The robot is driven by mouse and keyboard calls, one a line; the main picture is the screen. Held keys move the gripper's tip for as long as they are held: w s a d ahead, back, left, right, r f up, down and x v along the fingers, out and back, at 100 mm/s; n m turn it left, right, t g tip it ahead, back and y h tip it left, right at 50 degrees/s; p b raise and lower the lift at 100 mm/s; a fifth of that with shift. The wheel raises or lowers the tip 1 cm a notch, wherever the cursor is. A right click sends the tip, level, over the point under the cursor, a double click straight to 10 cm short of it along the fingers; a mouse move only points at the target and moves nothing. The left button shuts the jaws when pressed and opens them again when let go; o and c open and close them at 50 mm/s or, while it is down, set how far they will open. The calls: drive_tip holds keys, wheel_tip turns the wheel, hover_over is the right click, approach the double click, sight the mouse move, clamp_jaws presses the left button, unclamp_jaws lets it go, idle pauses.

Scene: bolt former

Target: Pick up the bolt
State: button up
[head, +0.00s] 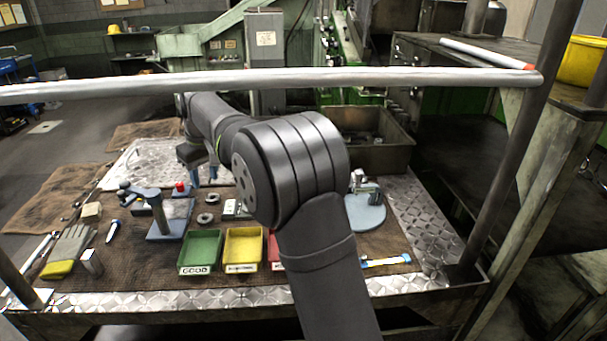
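My gripper (204,176) is in the head view, left of my large arm joint, low over the back of the bench near the metal plate. Its two bluish fingers show apart with a gap between them, and I see nothing held there. I cannot make out a single bolt for certain. A deep metal bin (390,158) at the back right holds some small dark pieces, too small to tell. My arm hides part of the bench middle and part of the bin.
Green (201,252) and yellow (243,250) trays stand at the front, with a red one partly hidden. A gauge stand (160,215), gloves (68,250) and a round-based device (366,212) stand around them. A metal rail (420,77) crosses above the bench.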

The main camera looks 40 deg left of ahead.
drive_tip(key=w+d+f+m, duration=0.1)
drive_tip(key=w+m, duration=0.1)
drive_tip(key=w, duration=0.1)
drive_tip(key=w+d+f+m, duration=0.2)
drive_tip(key=w, duration=0.1)
drive_tip(key=w+d+f+m+h, duration=0.1)
drive_tip(key=w+d+f+m, duration=0.1)
drive_tip(key=w, duration=0.2)
drive_tip(key=shift+d+m+t, duration=0.2)
drive_tip(key=shift+m+t, duration=0.1)
drive_tip(key=shift+m, duration=0.1)
drive_tip(key=shift+w+a+f, duration=0.1)
drive_tip(key=shift+a+f, duration=0.05)
drive_tip(key=shift+f, duration=1.2)
drive_tip(key=shift+w+a+f, duration=0.1)
drive_tip(key=shift+a+f, duration=0.05)
drive_tip(key=shift+f, duration=1.15)
drive_tip(key=shift+s, duration=0.1)
clamp_jaws()
